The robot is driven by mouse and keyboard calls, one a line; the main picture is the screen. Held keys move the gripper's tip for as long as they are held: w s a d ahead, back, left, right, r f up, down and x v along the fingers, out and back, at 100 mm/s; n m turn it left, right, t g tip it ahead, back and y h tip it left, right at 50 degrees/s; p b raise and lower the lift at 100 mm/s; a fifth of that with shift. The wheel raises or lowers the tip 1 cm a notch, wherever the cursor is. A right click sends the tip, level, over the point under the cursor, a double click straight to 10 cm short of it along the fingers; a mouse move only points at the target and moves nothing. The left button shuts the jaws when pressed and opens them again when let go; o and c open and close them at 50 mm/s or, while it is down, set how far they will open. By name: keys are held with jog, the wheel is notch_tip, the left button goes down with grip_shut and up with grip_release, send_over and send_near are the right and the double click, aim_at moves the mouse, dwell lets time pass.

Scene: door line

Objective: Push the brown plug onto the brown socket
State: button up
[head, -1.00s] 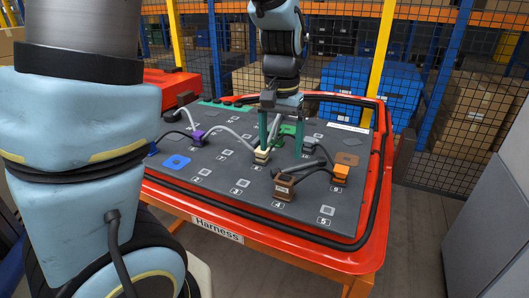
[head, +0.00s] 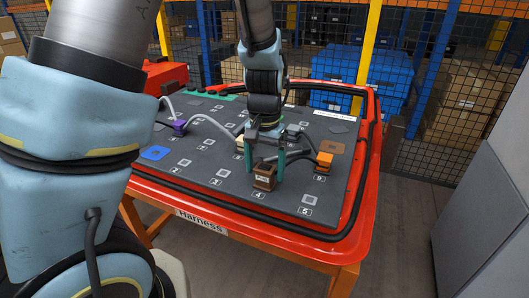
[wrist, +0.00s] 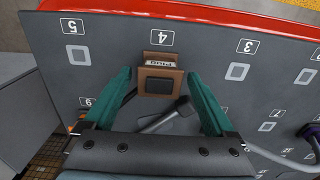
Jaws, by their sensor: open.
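My gripper (head: 266,172) is open, with one teal finger on each side of the plug. In the wrist view its fingertips (wrist: 159,73) show gaps to the plug on both sides.
An orange plug (head: 324,160) stands right of my gripper, by the flat square. A cream plug (head: 240,140) and a purple plug (head: 179,125) with cables are to the left. A red rim (head: 345,240) edges the table. The board's front right is mostly clear.

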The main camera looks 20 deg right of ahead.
jog(key=shift+f, duration=0.6)
grip_shut()
dwell(0.9)
jog(key=shift+r+p, duration=0.35)
jog(key=shift+r, duration=0.05)
dwell(0.6)
jog(key=c, duration=0.5)
grip_release()
grip_shut()
jog(key=shift+r, duration=0.1)
